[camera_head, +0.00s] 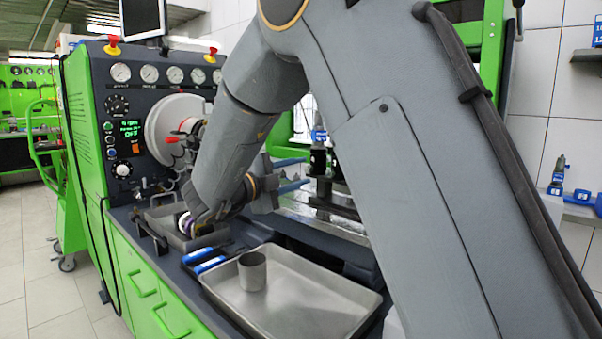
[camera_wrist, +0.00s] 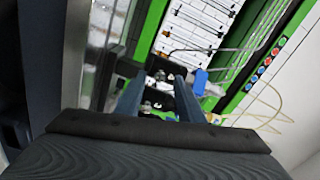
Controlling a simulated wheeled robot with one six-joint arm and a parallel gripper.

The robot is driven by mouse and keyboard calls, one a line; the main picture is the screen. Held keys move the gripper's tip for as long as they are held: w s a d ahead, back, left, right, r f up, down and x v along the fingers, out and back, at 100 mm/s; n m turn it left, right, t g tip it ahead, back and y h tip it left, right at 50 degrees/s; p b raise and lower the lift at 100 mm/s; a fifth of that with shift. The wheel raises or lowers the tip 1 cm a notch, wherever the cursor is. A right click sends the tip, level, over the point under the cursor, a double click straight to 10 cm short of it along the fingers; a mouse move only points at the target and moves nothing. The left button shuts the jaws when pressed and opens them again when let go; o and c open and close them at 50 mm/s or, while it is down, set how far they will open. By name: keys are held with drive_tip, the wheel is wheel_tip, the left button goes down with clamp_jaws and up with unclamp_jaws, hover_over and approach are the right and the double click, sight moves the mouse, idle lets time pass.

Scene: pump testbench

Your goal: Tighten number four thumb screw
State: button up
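My gripper (camera_head: 305,173) reaches past my arm toward a dark clamp fixture (camera_head: 322,172) on the bench. Its two blue fingers are spread apart, with nothing seen held between them. In the wrist view the fingers of my gripper (camera_wrist: 159,84) point at black fixture parts with small metallic pieces (camera_wrist: 158,103) showing in the gap. I cannot tell whether the fingers touch these parts. No thumb screw can be made out clearly, and number four cannot be picked out. My arm hides part of the fixture in the head view.
A metal tray (camera_head: 310,312) with a steel cup (camera_head: 252,271) is at the bench front, beside blue-handled tools (camera_head: 207,262). A small grey bin (camera_head: 165,222) is to the left. The green gauge cabinet (camera_head: 85,130) rises behind. A blue part (camera_wrist: 200,82) is right of the fingers.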

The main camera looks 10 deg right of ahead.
drive_tip(key=v, duration=0.6)
drive_tip(key=shift+s+a, duration=0.15)
drive_tip(key=shift+a, duration=0.1)
